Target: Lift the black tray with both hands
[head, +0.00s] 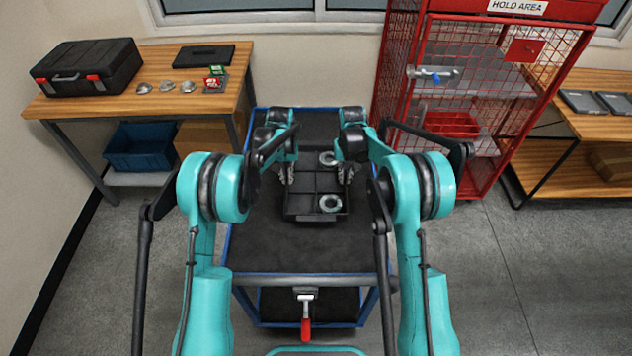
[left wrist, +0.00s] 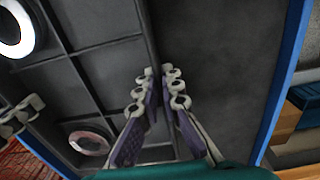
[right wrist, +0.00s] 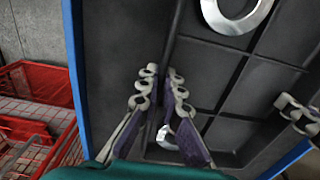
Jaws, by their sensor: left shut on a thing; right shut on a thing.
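The black tray (head: 301,204) has divided compartments and is over the black top of a blue-framed cart. A metal ring (head: 330,203) lies in a near compartment and another ring (head: 327,158) in a far one. My left gripper (head: 287,177) is shut on the tray's left wall; in the left wrist view its fingers (left wrist: 158,76) straddle that wall. My right gripper (head: 346,175) is shut on the right wall; its fingers (right wrist: 162,76) straddle it in the right wrist view. My arms hide part of the tray. I cannot tell whether it touches the cart.
The cart top (head: 290,250) is clear in front of the tray. A wooden bench (head: 110,104) with a black case (head: 88,66) stands at left. A red mesh cage (head: 470,90) stands close behind at right, and another bench (head: 560,165) is beyond it.

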